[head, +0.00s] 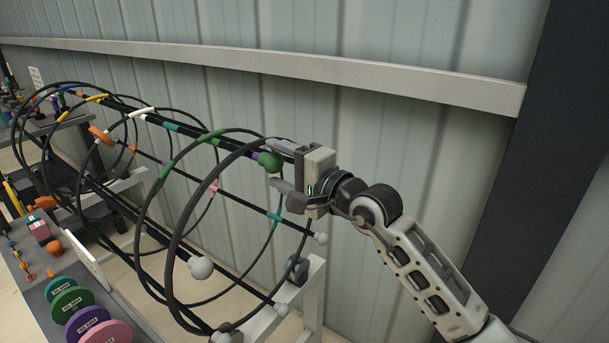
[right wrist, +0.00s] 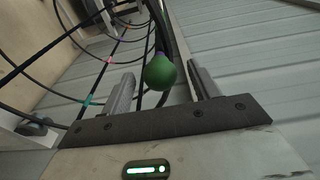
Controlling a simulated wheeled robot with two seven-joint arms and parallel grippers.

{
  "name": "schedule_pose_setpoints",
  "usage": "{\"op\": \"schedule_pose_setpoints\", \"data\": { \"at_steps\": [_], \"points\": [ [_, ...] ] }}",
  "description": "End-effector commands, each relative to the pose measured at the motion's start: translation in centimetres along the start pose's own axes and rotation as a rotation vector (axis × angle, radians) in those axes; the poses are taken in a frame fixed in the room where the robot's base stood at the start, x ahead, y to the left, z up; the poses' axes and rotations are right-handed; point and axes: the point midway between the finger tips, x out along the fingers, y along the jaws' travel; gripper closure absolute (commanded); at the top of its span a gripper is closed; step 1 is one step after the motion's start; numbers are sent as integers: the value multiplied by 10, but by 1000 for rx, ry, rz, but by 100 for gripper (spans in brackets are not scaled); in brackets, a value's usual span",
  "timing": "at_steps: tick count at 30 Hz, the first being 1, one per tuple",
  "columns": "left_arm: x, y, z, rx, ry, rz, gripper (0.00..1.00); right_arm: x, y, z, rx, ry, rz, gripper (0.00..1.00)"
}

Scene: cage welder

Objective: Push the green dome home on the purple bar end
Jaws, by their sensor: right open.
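The green dome (head: 270,161) sits at the near end of the upper bar of the cage, just outside the front ring. A purple section of that bar (head: 253,156) shows right behind it. My right gripper (head: 273,165) is open, with one finger above and one below the dome. In the right wrist view the dome (right wrist: 160,72) hangs between the two open fingers, nearer the left one, with a gap to the right one. A bit of purple (right wrist: 159,49) shows behind it. I cannot tell how far the dome is seated. My left gripper is not in view.
The cage of black rings (head: 178,240) fills the left, on a light stand (head: 313,290). White balls (head: 201,267) cap other bar ends. A bench (head: 35,287) at lower left holds coloured discs (head: 105,333). A corrugated wall (head: 430,140) stands close behind the arm.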

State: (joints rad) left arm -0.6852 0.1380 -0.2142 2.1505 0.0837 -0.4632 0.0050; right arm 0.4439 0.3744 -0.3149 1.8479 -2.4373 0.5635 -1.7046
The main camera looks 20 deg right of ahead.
Motion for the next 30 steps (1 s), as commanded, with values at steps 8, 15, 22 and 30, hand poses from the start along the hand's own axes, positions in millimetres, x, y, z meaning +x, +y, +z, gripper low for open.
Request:
{"op": "schedule_pose_setpoints", "data": {
  "at_steps": [8,15,22,30],
  "points": [
    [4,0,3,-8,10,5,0,-54,4,0,-5,0,4,39],
    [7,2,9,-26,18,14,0,-111,5,0,-3,0,5,39],
    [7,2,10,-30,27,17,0,-146,3,0,0,1,2,39],
    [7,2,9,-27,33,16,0,-155,0,1,5,-2,1,39]
  ]
}}
